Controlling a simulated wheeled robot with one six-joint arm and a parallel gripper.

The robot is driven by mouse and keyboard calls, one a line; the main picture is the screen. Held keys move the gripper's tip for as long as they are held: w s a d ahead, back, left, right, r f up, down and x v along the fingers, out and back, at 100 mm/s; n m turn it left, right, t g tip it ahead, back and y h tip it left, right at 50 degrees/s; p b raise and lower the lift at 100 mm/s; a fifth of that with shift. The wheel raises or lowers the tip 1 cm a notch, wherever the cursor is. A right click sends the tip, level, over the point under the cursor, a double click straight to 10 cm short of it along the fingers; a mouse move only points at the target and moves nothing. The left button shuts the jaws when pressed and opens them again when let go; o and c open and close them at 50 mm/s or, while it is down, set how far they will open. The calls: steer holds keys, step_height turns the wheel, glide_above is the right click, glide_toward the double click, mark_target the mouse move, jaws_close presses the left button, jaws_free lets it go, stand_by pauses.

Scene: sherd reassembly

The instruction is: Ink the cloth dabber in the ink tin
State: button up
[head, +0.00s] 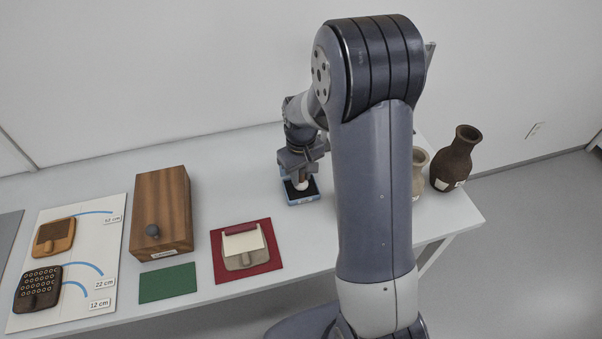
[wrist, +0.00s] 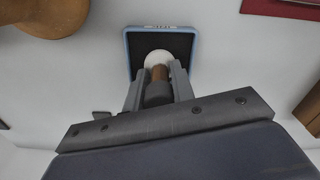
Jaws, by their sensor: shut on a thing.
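The ink tin (head: 314,194) is a shallow blue tin on the white table, just left of my arm. In the wrist view the ink tin (wrist: 129,58) shows a blue rim and a dark inside. My gripper (head: 297,172) points down over the tin. In the wrist view my gripper (wrist: 158,88) is shut on the brown handle of the cloth dabber (wrist: 157,58). The dabber's pale round head is over the dark pad, inside the rim as seen. I cannot tell whether it touches the ink. In the head view the dabber (head: 301,185) is mostly hidden by my gripper.
A wooden box (head: 161,207) with a dark knob stands to the left. A red mat (head: 262,227) with a pale tool and a green mat (head: 167,283) lie in front. A white board (head: 90,262) holds two stamps. A dark vase (head: 456,158) and a paler pot (head: 419,170) stand right.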

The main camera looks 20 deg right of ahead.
steer(key=shift+f+b, duration=0.4)
steer(key=shift+f, duration=0.15)
stand_by(1.3)
steer(key=shift+r, duration=0.1)
steer(key=shift+r+p, duration=2.7)
steer(key=shift+r, duration=0.75)
